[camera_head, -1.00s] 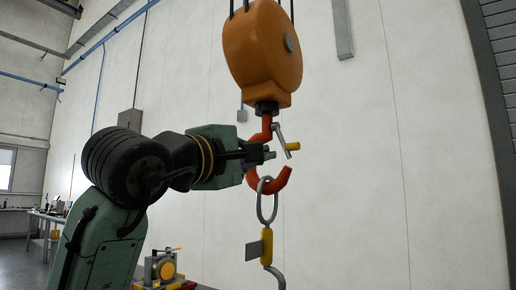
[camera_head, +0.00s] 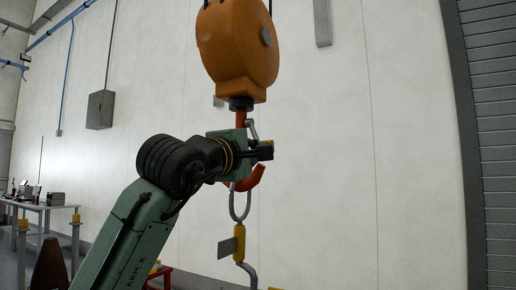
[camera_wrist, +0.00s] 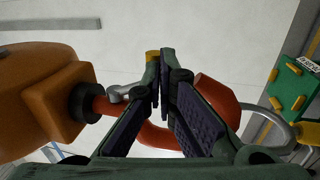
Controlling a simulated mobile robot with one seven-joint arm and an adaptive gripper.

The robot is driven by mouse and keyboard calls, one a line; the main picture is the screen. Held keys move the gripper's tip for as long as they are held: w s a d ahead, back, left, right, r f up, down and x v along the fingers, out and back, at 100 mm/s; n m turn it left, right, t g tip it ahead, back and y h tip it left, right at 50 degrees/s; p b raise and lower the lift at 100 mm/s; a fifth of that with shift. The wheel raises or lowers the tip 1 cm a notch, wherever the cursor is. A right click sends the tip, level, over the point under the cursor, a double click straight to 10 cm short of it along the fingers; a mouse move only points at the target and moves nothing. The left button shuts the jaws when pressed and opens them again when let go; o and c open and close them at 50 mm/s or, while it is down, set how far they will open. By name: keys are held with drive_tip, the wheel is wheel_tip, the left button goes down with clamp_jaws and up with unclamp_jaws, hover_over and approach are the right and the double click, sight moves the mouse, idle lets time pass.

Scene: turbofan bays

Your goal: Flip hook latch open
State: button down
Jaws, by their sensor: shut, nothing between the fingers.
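The red hook (camera_head: 257,176) hangs under the orange hoist block (camera_head: 237,50). Its grey latch (camera_head: 252,129) sits near the hook's neck, with a yellow end piece (camera_head: 268,142). My gripper (camera_head: 268,152) is in front of the hook opening, level with the latch's lower part, and hides much of the hook. In the wrist view, my gripper (camera_wrist: 161,88) has its fingertips together with nothing held. There the grey latch (camera_wrist: 121,93) lies just left of the fingers, and the yellow piece (camera_wrist: 152,56) shows right behind the tips. I cannot tell whether they touch.
A metal ring (camera_head: 240,206) hangs from the hook, with a yellow fitting (camera_head: 239,242) below it. A grey wall box (camera_head: 100,109) and a workbench (camera_head: 42,206) are at the left, well away.

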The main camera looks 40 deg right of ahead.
drive_tip(key=d+h+b, duration=0.1)
drive_tip(key=b, duration=0.1)
drive_tip(key=f+t+h+b, duration=0.1)
drive_tip(key=b, duration=0.1)
drive_tip(key=shift+w+d+t+h, duration=0.3)
drive_tip(key=shift+w+d+h, duration=0.1)
drive_tip(key=shift+r, duration=0.1)
